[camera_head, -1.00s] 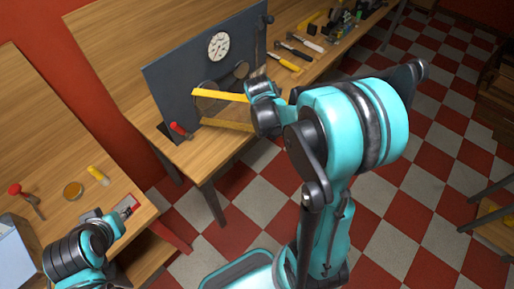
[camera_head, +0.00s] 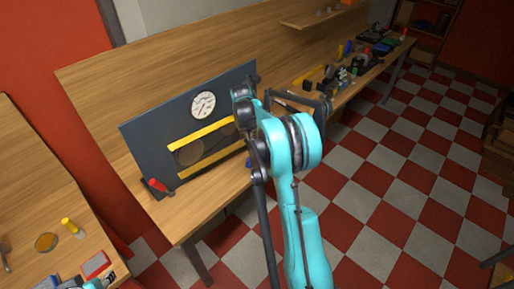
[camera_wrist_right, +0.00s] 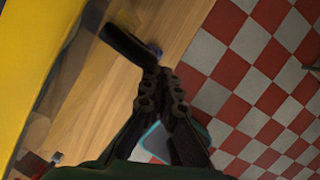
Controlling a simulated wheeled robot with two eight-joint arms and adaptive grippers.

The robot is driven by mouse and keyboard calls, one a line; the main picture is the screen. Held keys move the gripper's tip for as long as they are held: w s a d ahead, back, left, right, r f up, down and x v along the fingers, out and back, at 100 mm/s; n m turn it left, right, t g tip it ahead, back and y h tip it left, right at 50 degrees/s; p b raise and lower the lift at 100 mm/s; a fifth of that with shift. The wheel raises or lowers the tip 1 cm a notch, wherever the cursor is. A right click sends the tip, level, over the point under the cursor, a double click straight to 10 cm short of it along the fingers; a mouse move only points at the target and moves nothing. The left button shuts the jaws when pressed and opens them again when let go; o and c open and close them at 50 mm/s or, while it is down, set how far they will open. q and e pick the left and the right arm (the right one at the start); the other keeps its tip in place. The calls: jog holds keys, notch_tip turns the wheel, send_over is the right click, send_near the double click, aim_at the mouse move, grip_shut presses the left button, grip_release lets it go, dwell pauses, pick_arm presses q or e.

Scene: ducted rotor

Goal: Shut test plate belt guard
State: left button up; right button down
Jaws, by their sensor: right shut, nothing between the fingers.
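The dark test plate (camera_head: 140,140) stands upright on the bench, with a white dial in its upper part. The belt guard (camera_head: 205,131), a clear panel between two yellow bars, lies along the plate's front and looks nearly flat to it; any small gap cannot be told. My right arm covers its right end. In the right wrist view a yellow bar (camera_wrist_right: 22,70) fills the left side. My right gripper (camera_wrist_right: 156,78) is shut and empty, beside the guard, near a black rod (camera_wrist_right: 125,42). My left gripper (camera_head: 107,276) is low at the left, mostly cut off.
A red-handled part (camera_head: 157,186) sits at the plate's lower left corner. Tools and small parts (camera_head: 350,70) lie on the bench to the right. The checkered floor is open to the right.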

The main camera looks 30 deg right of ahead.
jog(key=w, duration=0.5)
jog(key=shift+w+d+r, duration=0.1)
jog(key=shift+r, duration=0.05)
dwell(0.3)
